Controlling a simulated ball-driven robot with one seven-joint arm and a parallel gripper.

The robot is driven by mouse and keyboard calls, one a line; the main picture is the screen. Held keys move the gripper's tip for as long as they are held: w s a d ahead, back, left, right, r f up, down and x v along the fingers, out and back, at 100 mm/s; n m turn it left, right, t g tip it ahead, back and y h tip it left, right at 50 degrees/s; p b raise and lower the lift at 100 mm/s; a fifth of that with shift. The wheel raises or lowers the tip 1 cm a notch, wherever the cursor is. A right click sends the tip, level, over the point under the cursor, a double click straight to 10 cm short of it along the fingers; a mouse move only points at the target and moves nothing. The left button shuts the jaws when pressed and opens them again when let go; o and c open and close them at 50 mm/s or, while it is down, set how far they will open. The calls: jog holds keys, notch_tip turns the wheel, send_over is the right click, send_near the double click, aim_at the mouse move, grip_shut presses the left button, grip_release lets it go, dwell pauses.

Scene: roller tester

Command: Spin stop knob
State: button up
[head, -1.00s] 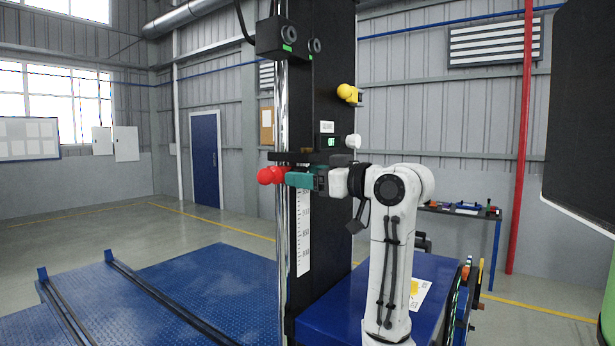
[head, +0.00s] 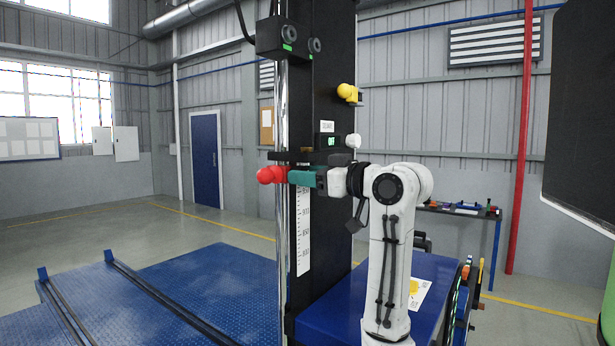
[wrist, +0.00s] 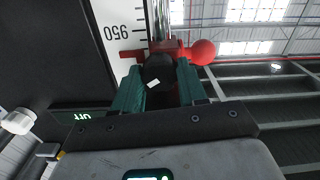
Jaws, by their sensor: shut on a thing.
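The black stop knob (wrist: 158,70) with a white mark on it sits between the two teal fingers in the wrist view. My gripper (head: 294,177) is shut on it at the tall chrome rod of the black column. The knob is hidden behind the fingers in the head view. Just beyond it a red stop block (wrist: 133,54) and a red ball (wrist: 202,52) show at the rod. The red ball (head: 269,175) also shows left of my fingertips in the head view.
A black column (head: 330,110) carries the chrome rod (head: 282,235) and a white scale (head: 303,235). A yellow knob (head: 347,92) and a white knob (head: 353,141) stick out above my gripper. A blue ribbed platform (head: 210,285) lies below left.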

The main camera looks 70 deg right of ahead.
jog(key=shift+n+b, duration=0.4)
jog(key=shift+n, duration=0.3)
jog(key=o, duration=1.1)
jog(key=shift+c, duration=0.2)
jog(key=shift+s, duration=0.1)
jog(key=v, duration=1)
jog(key=shift+s+p, duration=0.3)
jog(key=shift+a, duration=0.15)
